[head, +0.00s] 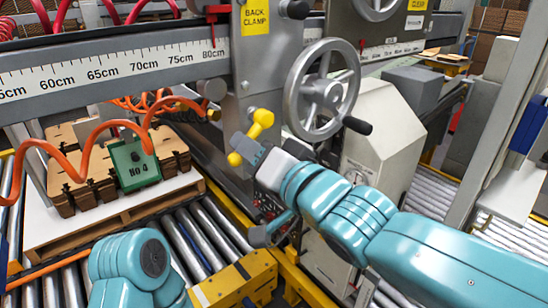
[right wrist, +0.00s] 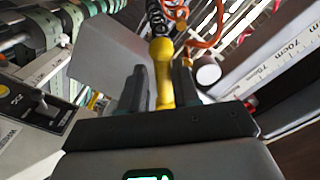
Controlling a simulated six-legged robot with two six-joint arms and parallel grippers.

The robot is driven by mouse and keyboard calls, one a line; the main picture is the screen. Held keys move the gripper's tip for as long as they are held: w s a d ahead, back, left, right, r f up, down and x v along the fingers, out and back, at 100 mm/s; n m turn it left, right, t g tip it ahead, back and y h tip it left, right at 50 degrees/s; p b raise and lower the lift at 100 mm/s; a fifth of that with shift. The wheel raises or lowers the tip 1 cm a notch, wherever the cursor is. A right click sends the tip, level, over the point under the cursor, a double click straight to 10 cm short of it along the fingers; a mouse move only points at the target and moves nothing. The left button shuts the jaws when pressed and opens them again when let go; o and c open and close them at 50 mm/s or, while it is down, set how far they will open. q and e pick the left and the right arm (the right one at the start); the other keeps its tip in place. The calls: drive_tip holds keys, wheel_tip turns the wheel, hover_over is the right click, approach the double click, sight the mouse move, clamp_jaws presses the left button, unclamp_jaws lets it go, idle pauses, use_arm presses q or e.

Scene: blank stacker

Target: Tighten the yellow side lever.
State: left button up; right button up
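The yellow side lever (head: 262,118) sits on the grey carriage of the machine, below the yellow BACK CLAMP label. It slants, with one rounded end up right and the other down left. My right gripper (head: 247,149) is at the lever and covers its middle. In the right wrist view the lever (right wrist: 163,72) stands between the two dark fingers of that gripper (right wrist: 161,88), close to both, and they appear shut on it. Part of my left arm shows at the lower left of the head view, but its gripper is out of view.
A grey handwheel (head: 322,92) with a black handle is right of the lever. A ruler beam (head: 110,68) runs left above it. Rollers lie below.

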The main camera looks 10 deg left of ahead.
drive_tip(key=s+d+f+n+p, duration=0.1)
drive_tip(key=s+d+n, duration=0.1)
drive_tip(key=d+n, duration=0.7)
drive_tip(key=shift+s+d+f, duration=0.2)
drive_tip(key=shift+s+f, duration=0.05)
idle(0.9)
